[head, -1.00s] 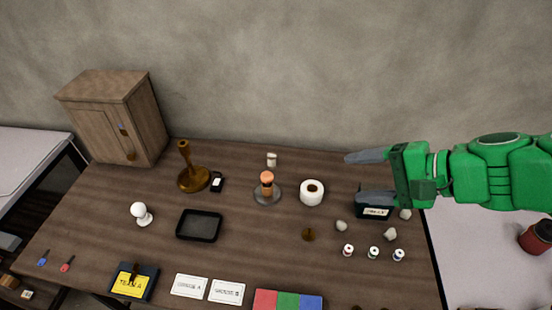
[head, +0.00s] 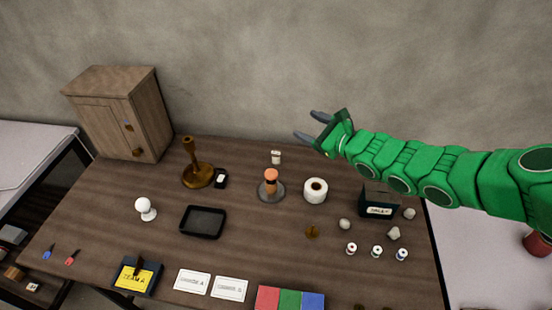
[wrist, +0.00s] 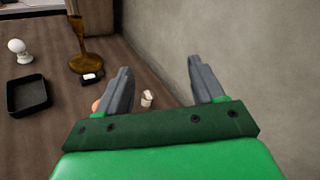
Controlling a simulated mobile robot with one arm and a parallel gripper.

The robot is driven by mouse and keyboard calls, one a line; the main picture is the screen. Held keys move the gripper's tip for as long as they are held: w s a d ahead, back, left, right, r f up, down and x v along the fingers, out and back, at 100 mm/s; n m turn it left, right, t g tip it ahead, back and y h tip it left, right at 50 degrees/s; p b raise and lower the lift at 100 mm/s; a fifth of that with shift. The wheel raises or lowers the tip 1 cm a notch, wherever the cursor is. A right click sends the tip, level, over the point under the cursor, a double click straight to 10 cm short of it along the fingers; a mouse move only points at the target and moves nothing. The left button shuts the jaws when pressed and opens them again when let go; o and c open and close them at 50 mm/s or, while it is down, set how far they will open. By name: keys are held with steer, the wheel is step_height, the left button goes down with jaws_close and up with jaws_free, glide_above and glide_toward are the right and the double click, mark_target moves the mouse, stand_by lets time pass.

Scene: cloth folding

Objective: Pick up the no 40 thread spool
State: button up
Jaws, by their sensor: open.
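Three small thread spools stand in a row at the right front of the table in the head view: one with a reddish mark (head: 351,248), one with a dark mark (head: 376,251) and one with a blue mark (head: 402,254). Their numbers are too small to read, so I cannot tell which is no 40. My gripper (head: 309,126) is open and empty, raised near the back wall, far behind and left of the spools. The wrist view shows its two fingers apart (wrist: 160,66); the three spools are not visible there.
A small white object (head: 276,157) stands at the table's back. A white roll (head: 315,190), a stand with an orange top (head: 271,186), a dark labelled box (head: 379,202) and pale stones (head: 393,233) lie around. A black tray (head: 203,222) is left of centre.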

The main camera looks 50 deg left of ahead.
mark_target(279, 159)
steer(key=a+f+m+h, duration=0.1)
steer(key=f+m, duration=0.1)
steer(key=f, duration=0.3)
steer(key=a+f+m+t, duration=0.1)
steer(key=f+m, duration=0.1)
steer(key=f, duration=0.4)
steer(key=a+f+m+h, duration=0.1)
steer(key=f, duration=0.5)
steer(key=shift+s+a+f+m+h, duration=0.1)
steer(key=shift+s+m+h, duration=0.2)
steer(key=shift+m, duration=0.1)
steer(key=shift+x, duration=5.95)
steer(key=shift+f, duration=0.1)
steer(key=c, duration=1)
steer(key=shift+c, duration=0.2)
